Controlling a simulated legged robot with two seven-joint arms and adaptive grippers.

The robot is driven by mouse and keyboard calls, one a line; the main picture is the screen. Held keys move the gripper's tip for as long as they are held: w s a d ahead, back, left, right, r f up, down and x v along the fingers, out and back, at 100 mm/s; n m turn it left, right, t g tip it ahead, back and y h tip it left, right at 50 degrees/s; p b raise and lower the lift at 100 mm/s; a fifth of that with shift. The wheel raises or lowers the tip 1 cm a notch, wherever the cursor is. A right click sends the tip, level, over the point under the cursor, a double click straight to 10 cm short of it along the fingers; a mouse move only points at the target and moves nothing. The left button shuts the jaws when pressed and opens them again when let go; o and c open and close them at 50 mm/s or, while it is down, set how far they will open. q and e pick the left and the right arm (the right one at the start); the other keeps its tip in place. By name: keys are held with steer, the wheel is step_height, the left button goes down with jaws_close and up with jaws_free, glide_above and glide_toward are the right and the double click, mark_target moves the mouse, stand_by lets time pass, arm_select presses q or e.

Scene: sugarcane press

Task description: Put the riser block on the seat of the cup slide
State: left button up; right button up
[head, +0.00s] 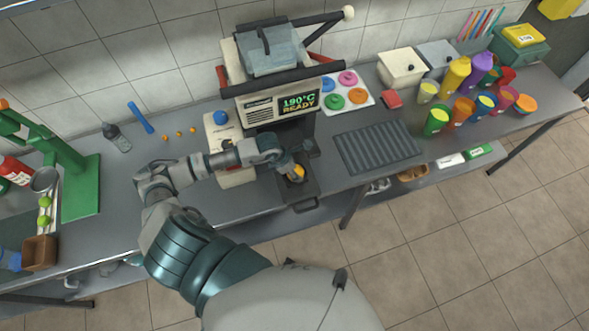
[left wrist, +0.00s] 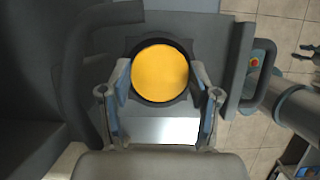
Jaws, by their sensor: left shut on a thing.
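My left gripper (head: 296,172) reaches over the dark cup slide (head: 301,196), which sticks out in front of the press with a handle at its near end. The gripper is shut on a round, yellow-topped thing, which I take for the riser block (head: 299,171). In the left wrist view the riser block (left wrist: 160,73) shows its yellow disc between the two fingers of the left gripper (left wrist: 162,80). A dark ring and a dark square surround the disc. The seat is mostly hidden, and I cannot tell whether the block touches it.
The press (head: 278,100) stands behind the slide, its display reading 190°C READY. A white control box (head: 222,135) with a blue knob is at its left. A ribbed grey mat (head: 377,147) lies to the right. Several coloured cups stand farther right.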

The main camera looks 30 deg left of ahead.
arm_select(q)
steer(key=shift+a+f, duration=0.2)
steer(key=shift+f, duration=0.05)
steer(key=o, duration=0.9)
steer(key=shift+a, duration=0.1)
steer(key=shift+s+r, duration=0.1)
steer(key=shift+r, duration=0.3)
steer(key=b+v, duration=0.1)
steer(key=v, duration=1)
steer(key=shift+s+r, duration=0.1)
arm_select(e)
steer(key=shift+w+a+f, duration=0.2)
steer(key=shift+a+f, duration=0.15)
steer(key=shift+f, duration=0.25)
